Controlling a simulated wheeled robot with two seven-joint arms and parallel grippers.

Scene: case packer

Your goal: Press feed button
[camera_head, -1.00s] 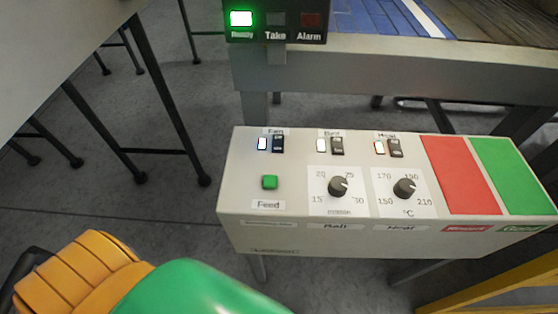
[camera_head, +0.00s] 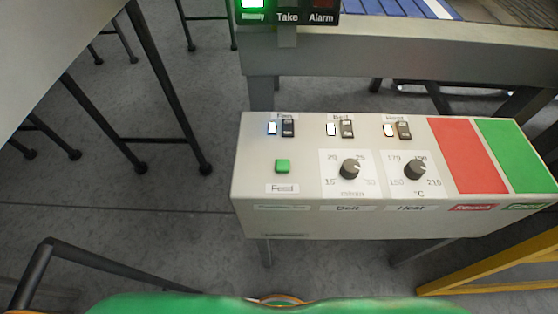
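Nothing covers the button. Neither of my grippers shows in the head view, and nothing touches the panel.
The panel also has Fan, Belt and Heat switches with lit indicators, two black knobs (camera_head: 350,169), and a red (camera_head: 467,156) and a green area (camera_head: 515,155). A status box (camera_head: 286,12) with its green light lit is above. A grey table (camera_head: 50,45) stands left, a yellow frame (camera_head: 490,265) lower right.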

